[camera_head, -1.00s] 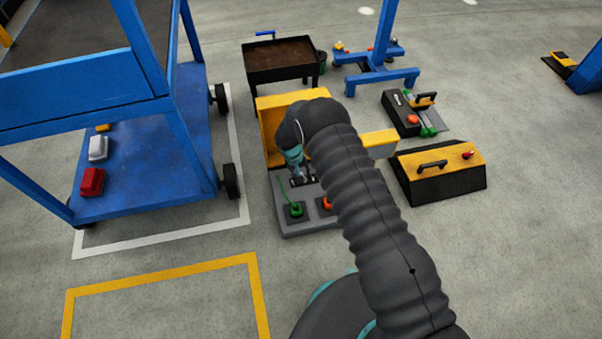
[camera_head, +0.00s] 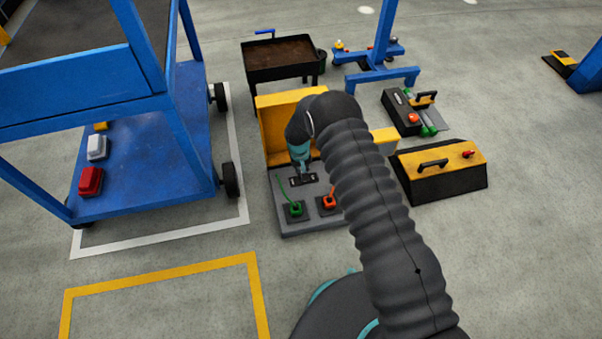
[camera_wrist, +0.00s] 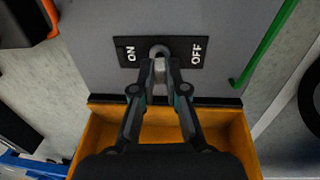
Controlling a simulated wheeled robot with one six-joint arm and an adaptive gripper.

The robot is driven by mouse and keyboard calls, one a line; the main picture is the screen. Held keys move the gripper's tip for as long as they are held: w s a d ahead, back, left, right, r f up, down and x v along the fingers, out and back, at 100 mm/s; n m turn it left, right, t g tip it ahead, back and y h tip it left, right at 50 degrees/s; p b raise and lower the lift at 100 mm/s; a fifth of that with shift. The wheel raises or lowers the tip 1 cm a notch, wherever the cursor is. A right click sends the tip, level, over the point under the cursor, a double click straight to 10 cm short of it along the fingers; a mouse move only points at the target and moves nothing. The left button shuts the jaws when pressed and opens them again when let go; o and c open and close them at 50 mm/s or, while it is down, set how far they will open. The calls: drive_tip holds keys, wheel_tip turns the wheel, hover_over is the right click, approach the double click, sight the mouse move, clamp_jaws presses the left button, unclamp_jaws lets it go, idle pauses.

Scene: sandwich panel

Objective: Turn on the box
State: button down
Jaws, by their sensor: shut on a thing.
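The box is a grey panel (camera_head: 283,225) with a yellow back part, standing on the floor in the head view. Its black switch plate (camera_wrist: 186,62) fills the upper middle of the wrist view, with ON at the left and OFF at the right. The metal switch lever (camera_wrist: 159,70) stands between the two labels, near the middle. My gripper (camera_wrist: 161,66) is shut on the lever, one finger on each side. The head view shows my gripper (camera_head: 304,173) over the plate, partly hidden by my arm. The lever's exact tilt cannot be told.
A green handle (camera_head: 296,208) and an orange handle (camera_head: 329,201) stand on the panel's front part. A blue cart (camera_head: 150,170) is at the left. A yellow-topped black box (camera_head: 440,170) is at the right. Open floor lies in front.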

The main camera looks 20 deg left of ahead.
drive_tip(key=shift+w+d+f+g+y+b, duration=0.2)
drive_tip(key=shift+d+g+y+b, duration=0.3)
drive_tip(key=shift+b, duration=0.4)
drive_tip(key=shift+w+d+f+g+y+b, duration=0.2)
drive_tip(key=shift+g+y+b, duration=0.1)
drive_tip(key=shift+y+b, duration=0.5)
drive_tip(key=shift+d+r+b, duration=0.1)
drive_tip(key=shift+r+b, duration=0.1)
drive_tip(key=shift+b, duration=0.2)
drive_tip(key=c, duration=1.2)
unclamp_jaws()
drive_tip(key=shift+r, duration=0.1)
drive_tip(key=shift+w+r, duration=0.1)
drive_tip(key=shift+r, duration=0.4)
wheel_tip(320, 180, up, 11)
drive_tip(key=w+d, duration=0.1)
drive_tip(key=d, duration=0.1)
drive_tip(key=shift+f, duration=0.15)
drive_tip(key=shift+w+d, duration=0.1)
